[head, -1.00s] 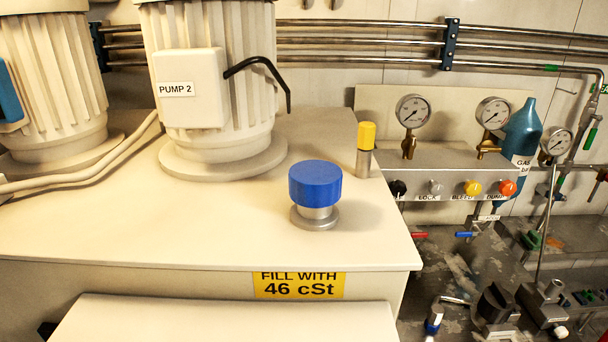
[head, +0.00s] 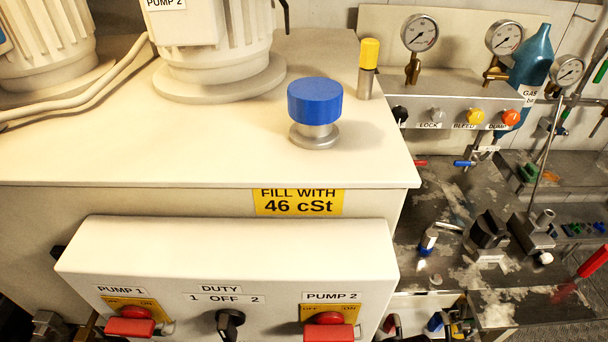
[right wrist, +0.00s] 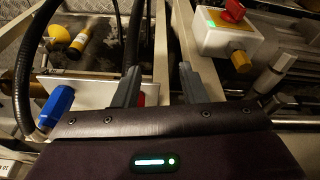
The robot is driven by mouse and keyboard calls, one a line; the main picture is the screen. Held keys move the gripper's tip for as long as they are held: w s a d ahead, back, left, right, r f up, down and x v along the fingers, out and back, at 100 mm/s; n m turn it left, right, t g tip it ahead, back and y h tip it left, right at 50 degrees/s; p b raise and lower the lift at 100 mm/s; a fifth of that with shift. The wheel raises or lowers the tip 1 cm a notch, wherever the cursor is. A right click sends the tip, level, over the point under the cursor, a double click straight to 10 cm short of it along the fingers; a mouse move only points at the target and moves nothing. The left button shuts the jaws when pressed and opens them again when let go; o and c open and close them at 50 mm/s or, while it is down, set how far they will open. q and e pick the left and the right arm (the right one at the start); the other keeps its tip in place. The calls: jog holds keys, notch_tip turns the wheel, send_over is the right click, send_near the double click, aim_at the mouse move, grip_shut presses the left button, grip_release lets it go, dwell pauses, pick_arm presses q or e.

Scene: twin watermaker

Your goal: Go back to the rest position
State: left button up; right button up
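My right gripper (right wrist: 157,82) shows in the right wrist view with its two dark fingers apart and nothing visible between the tips. Neither gripper shows in the head view, and my left gripper is in no frame. The head view shows a cream tank top with a blue filler cap (head: 315,102) and a yellow-topped post (head: 368,68). Below it is a control box (head: 230,255) with red-handled PUMP 1 (head: 130,326) and PUMP 2 (head: 330,330) switches and a black DUTY selector (head: 229,322).
A gauge panel (head: 450,92) with several knobs stands at the right, beside a blue gas bottle (head: 530,55). The worn bench (head: 460,270) below holds fittings. In the right wrist view, a white box with a red knob (right wrist: 228,32), a blue handle (right wrist: 57,105) and pipes lie around the gripper.

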jog(key=s+d+f+g, duration=0.1)
jog(key=s+f, duration=0.3)
jog(key=f, duration=0.6)
jog(key=s+f, duration=0.4)
jog(key=f, duration=0.6)
jog(key=s+d+f, duration=0.3)
jog(key=s+f, duration=0.7)
jog(key=s, duration=0.5)
jog(key=shift+g, duration=0.4)
